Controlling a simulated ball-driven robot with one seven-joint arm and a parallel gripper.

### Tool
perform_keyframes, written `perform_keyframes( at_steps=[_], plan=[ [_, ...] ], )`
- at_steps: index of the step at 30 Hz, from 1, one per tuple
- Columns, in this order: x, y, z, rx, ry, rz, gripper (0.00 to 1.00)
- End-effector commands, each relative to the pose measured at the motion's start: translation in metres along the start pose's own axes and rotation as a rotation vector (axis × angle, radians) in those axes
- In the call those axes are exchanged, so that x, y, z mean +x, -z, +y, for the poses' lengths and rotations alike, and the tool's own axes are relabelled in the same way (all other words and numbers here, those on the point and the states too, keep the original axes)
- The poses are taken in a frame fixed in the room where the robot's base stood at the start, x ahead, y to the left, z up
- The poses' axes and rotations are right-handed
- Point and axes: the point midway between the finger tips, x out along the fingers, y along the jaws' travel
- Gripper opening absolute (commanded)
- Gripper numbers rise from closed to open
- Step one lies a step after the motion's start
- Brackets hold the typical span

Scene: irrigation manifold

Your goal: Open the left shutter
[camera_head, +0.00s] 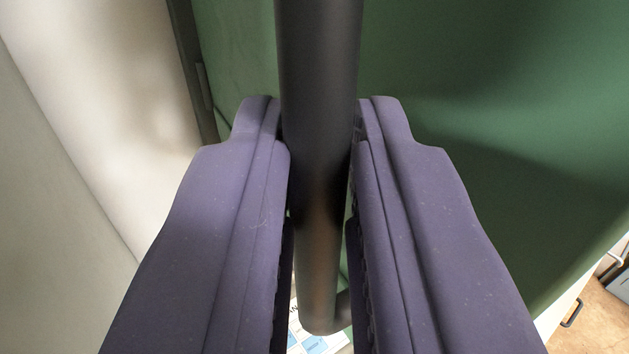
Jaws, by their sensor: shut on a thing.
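A dark bar handle (319,70) runs up and down through the middle of the view. Its lower end bends to the right near the bottom. Behind it is a green panel (520,90), which looks like the shutter. My gripper (320,125) has two purple fingers, one on each side of the bar, and is shut on it. The fingers hide part of the panel and the handle's lower mount. I cannot tell how far the shutter stands open.
A dark frame edge with a hinge-like piece (203,85) runs along the panel's left side, beside a pale wall (100,100). A paper with blue print (318,342) shows below the bar. At lower right are a brown floor (603,320) and a small dark handle (572,313).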

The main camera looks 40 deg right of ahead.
Motion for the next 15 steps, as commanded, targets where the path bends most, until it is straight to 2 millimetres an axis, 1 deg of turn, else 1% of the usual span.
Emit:
perform_keyframes(
  at_steps=[1, 4, 5, 6, 7, 15],
  plan=[
    [0.0034, 0.0036, 0.0005, 0.005, -0.004, 0.006, 0.00],
    [0.0036, 0.0039, 0.0006, 0.005, -0.005, 0.006, 0.00],
    [0.0037, 0.0040, 0.0006, 0.005, -0.005, 0.006, 0.20],
    [0.0037, 0.0039, 0.0006, 0.005, -0.005, 0.006, 0.29],
    [0.0035, 0.0037, 0.0006, 0.005, -0.005, 0.006, 0.34],
    [0.0018, 0.0021, 0.0004, 0.003, -0.003, 0.003, 0.34]
  ],
)
